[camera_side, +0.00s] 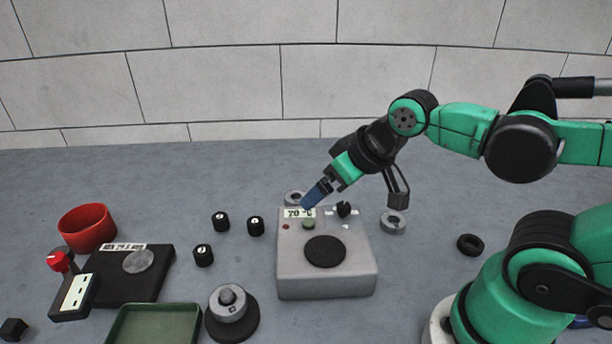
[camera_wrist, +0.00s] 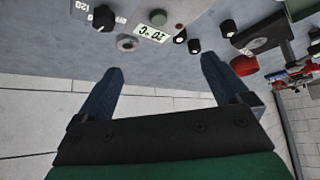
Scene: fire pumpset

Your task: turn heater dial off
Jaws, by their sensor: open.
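The heater (camera_side: 290,265) is a grey box with a round black plate on top. My gripper (camera_side: 309,202) is above the heater's back edge by the display, left of the dial. In the wrist view my gripper (camera_wrist: 162,66) has its two blue fingers wide apart with nothing between them, and the dial lies beyond the left finger.
A green button (camera_side: 308,224) is left of the dial. Several small black weights (camera_side: 220,221), a black scale (camera_side: 130,280), a red bowl (camera_side: 87,228), a green tray (camera_side: 152,325) and a grey knobbed device (camera_side: 230,310) stand left. A metal ring (camera_side: 393,222) is right of the heater.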

